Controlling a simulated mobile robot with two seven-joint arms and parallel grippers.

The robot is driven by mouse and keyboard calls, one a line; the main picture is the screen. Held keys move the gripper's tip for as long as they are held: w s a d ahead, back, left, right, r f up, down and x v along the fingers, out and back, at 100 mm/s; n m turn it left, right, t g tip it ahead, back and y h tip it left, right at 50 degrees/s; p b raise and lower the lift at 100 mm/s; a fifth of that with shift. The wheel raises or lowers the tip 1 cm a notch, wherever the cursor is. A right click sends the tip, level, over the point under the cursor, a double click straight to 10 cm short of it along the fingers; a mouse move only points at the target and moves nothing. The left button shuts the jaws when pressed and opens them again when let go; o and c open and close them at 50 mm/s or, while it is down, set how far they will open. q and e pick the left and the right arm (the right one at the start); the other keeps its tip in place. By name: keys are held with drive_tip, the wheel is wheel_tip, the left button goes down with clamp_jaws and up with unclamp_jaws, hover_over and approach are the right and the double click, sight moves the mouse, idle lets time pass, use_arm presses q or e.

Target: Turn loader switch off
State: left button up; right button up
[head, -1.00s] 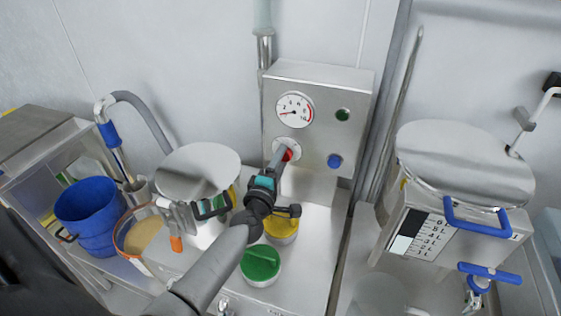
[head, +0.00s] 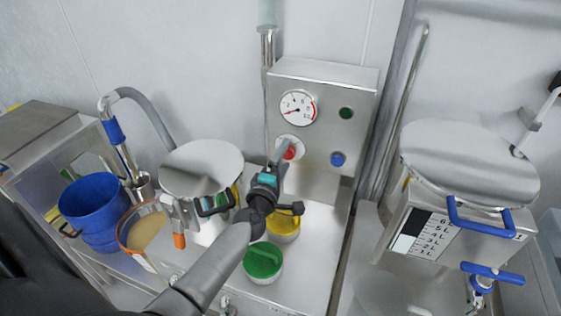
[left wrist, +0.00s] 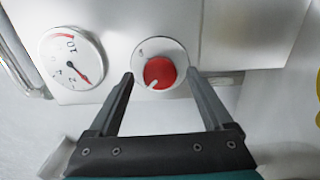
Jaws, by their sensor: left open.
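The loader switch is a red round knob (left wrist: 160,73) on a pale disc, on the front of a steel control box (head: 320,75). The knob also shows in the head view (head: 290,152), partly behind my gripper. A white pointer mark on it points to the lower left in the left wrist view. My left gripper (left wrist: 161,78) is open, its two fingers on either side of the knob. I cannot tell whether they touch it. My right gripper is not in view.
Yellow (head: 283,225) and green (head: 263,260) lidded tubs stand below. A lidded steel vessel (head: 200,170) is at left, a larger hopper (head: 468,165) at right.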

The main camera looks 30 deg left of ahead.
use_arm(q)
drive_tip(key=shift+s+d, duration=0.15)
drive_tip(key=shift+s, duration=0.45)
drive_tip(key=v, duration=1.4)
